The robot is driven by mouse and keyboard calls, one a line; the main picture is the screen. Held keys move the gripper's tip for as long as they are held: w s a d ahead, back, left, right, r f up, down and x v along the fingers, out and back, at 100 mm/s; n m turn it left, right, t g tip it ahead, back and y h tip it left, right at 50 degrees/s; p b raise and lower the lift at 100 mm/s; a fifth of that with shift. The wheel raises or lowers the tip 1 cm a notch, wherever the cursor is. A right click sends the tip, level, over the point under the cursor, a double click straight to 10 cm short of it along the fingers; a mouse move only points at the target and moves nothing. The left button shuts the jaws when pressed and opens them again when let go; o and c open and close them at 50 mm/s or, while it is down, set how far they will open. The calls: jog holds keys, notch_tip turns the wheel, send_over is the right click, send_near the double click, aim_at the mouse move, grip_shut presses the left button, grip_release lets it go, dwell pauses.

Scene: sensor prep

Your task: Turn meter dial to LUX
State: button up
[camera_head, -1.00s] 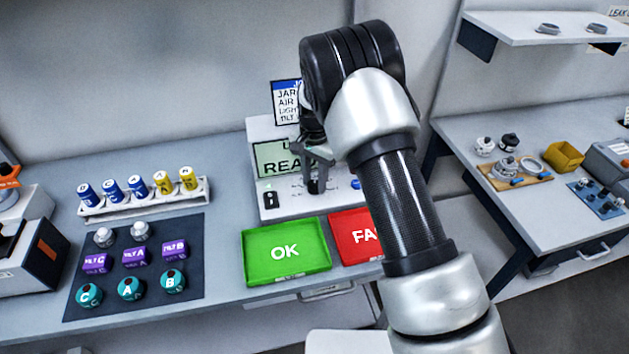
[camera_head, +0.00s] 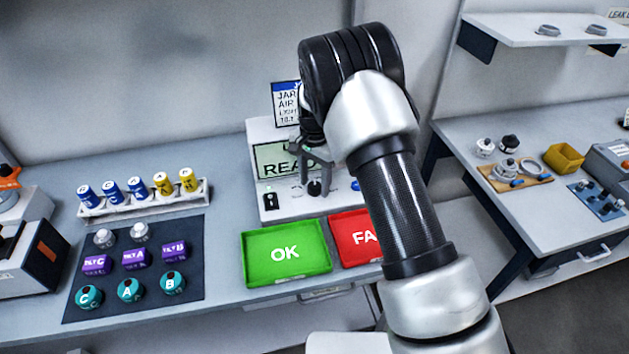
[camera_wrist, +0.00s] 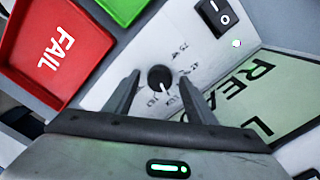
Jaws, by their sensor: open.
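The meter (camera_head: 268,205) is a pale box at the back of the bench with a green display (camera_head: 271,160), partly hidden by my arm; the letters "READ" show on it. Its black dial (camera_head: 314,188) sits on the front panel and shows in the wrist view (camera_wrist: 160,78) with a white pointer mark. Small labels ring the dial but are too blurred to read. My gripper (camera_wrist: 160,92) is open, with one finger on each side of the dial. A gap shows between each finger and the dial. The gripper also shows in the head view (camera_head: 313,163).
A black rocker switch (camera_wrist: 213,16) is beside the dial. A green OK tray (camera_head: 286,272) and red FAIL tray (camera_head: 350,225) lie in front of the meter. A dark mat (camera_head: 190,270) with several sensors and a rack (camera_head: 145,205) of cylinders are to the left.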

jog(key=shift+r, duration=0.1)
notch_tip(320, 180, up, 17)
dwell(0.4)
jog(key=shift+r, duration=0.15)
notch_tip(320, 180, up, 7)
send_over(315, 185)
jog(key=s+d, duration=0.3)
jog(key=d, duration=0.1)
jog(key=s+d+r+n+t+y+p, duration=0.1)
jog(key=s+d+r+n+t, duration=0.15)
jog(key=s+d+r, duration=0.5)
jog(key=s+d+n+t, duration=0.1)
jog(key=s+d+n, duration=0.1)
jog(key=s, duration=0.8)
jog(key=s+d+n+t+h+p, duration=0.1)
jog(key=s+d+n+t, duration=0.1)
jog(key=s, duration=0.9)
jog(key=shift+s+d+r+n, duration=0.2)
jog(key=shift+d+n, duration=0.15)
jog(key=shift+d, duration=0.35)
